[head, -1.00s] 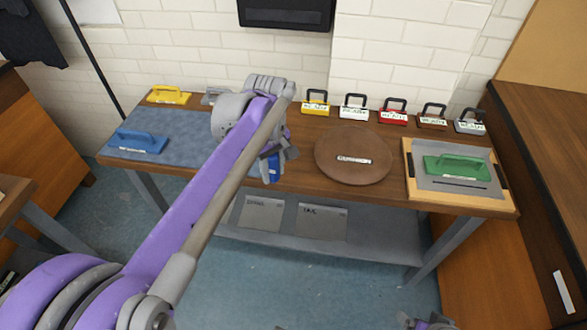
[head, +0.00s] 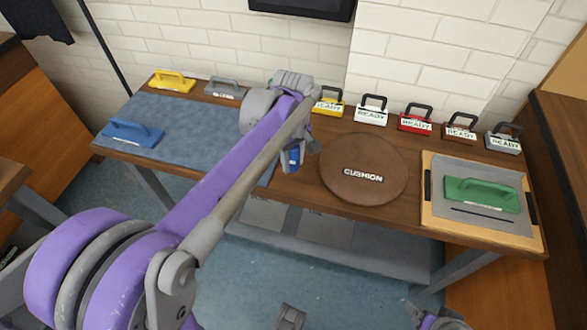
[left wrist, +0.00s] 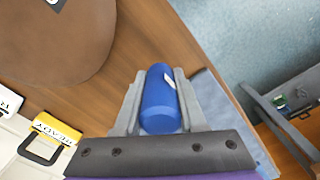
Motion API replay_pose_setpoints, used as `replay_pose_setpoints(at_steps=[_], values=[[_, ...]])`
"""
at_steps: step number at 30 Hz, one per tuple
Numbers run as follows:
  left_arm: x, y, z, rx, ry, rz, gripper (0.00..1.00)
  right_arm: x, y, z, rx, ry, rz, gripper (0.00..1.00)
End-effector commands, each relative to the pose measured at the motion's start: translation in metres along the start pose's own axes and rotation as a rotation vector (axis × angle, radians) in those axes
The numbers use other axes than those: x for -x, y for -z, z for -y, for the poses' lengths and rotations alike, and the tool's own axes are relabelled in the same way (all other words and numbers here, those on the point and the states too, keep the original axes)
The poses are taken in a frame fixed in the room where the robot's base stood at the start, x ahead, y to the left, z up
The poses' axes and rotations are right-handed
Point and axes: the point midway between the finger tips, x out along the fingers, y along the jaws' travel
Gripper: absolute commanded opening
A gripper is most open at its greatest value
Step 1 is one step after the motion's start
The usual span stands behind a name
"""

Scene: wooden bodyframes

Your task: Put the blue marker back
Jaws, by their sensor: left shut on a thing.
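The blue marker (left wrist: 160,98) is a short blue cylinder with a small white label. My left gripper (left wrist: 158,92) is shut on it, one grey finger on each side, in the left wrist view. In the head view the left gripper (head: 291,160) is over the wooden table between the blue-grey mat and the round brown cushion, and the blue marker (head: 293,156) shows below the wrist. Whether the marker touches the table is hard to tell. A grey part at the bottom right of the head view may be my right arm; its fingers cannot be made out.
The round cushion (head: 362,171) lies right of the gripper. Several block-like holders labelled READY, such as the yellow one (head: 328,106), line the back edge. A green tool (head: 482,195) lies on a board at right.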

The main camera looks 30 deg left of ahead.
Motion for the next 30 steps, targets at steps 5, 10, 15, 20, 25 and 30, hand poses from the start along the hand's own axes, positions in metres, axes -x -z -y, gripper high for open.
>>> replay_pose_setpoints(at_steps=[5,10,15,20,25,30], values=[[-0.02,0.0,0.0,0.0,0.0,0.0,0.0,-0.004,-0.002,0.0,0.0,0.0,0.001,0.9],[-0.038,0.0,0.0,0.0,0.0,0.0,0.0,-0.007,-0.003,0.0,0.0,0.0,0.002,0.9],[-0.037,0.0,0.0,0.0,0.0,0.0,0.0,-0.006,-0.003,0.0,0.0,0.0,0.002,0.9],[-0.041,0.0,0.0,0.0,0.0,0.0,0.0,-0.008,-0.004,0.0,0.0,0.0,0.003,0.9],[-0.041,0.0,0.0,0.0,0.0,0.0,0.65,-0.008,-0.004,0.0,0.0,0.0,0.003,0.9],[-0.041,0.0,0.0,0.0,0.0,0.0,0.7,-0.008,-0.004,0.0,0.0,0.0,0.003,0.9]])
